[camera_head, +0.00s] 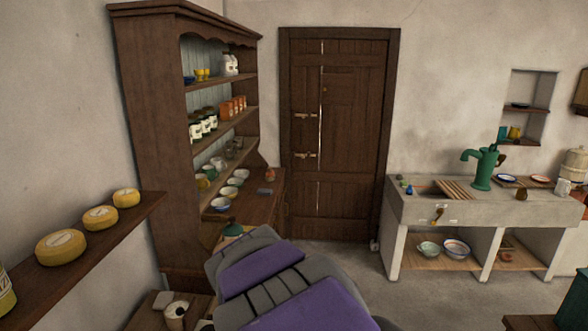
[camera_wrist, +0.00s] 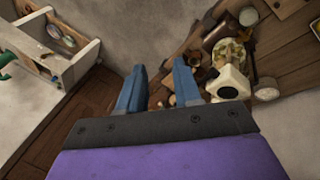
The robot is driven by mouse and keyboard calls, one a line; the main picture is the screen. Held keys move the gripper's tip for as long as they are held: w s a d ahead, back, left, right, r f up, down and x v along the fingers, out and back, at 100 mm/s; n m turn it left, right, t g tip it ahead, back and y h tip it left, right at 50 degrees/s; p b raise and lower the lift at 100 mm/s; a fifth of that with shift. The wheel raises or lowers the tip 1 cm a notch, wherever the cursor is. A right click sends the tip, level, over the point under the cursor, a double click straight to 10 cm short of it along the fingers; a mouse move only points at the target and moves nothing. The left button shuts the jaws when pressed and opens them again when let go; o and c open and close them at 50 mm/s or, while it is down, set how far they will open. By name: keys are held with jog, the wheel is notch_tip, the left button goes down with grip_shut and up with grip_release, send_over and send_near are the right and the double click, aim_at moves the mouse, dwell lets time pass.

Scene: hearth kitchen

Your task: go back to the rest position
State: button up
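My gripper (camera_wrist: 158,78) shows in the wrist view as two blue fingers spread apart. Nothing is held between them; the gap shows pale wall or floor and dark wood behind. In the head view my purple and grey arm fills the bottom middle, and the fingers are hidden there. The arm stretches forward near the lower shelf of the wooden dresser (camera_head: 155,130). In the wrist view, cluttered crockery and a white object with a dark opening (camera_wrist: 229,82) lie just right of the fingers; I cannot tell whether they are near in depth.
A wall shelf (camera_head: 95,252) with yellow cheese wheels runs along the left. A wooden door (camera_head: 340,130) closes the back wall. A stone sink (camera_head: 470,208) with a green pump (camera_head: 483,168) stands at right, bowls beneath. The floor (camera_head: 405,300) between my arm and the sink is clear.

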jog(key=s+d+f+m+g+b, duration=0.2)
jog(key=s+d+f, duration=0.1)
jog(key=s+d, duration=0.4)
jog(key=s+d+f+m+g+b, duration=0.1)
jog(key=s+d+f+m+b, duration=0.15)
jog(key=s+d, duration=0.35)
jog(key=s+d+f+m+g+y+b, duration=0.1)
jog(key=s+f, duration=0.3)
jog(key=s, duration=0.5)
jog(key=s+d+f+m+g+y+b, duration=0.1)
jog(key=s+f+b, duration=0.3)
jog(key=s, duration=0.4)
jog(key=shift+s+d+m+g+b, duration=0.3)
jog(key=shift+s+d+m+g, duration=0.1)
jog(key=shift+d+m, duration=0.3)
jog(key=shift+w, duration=0.1)
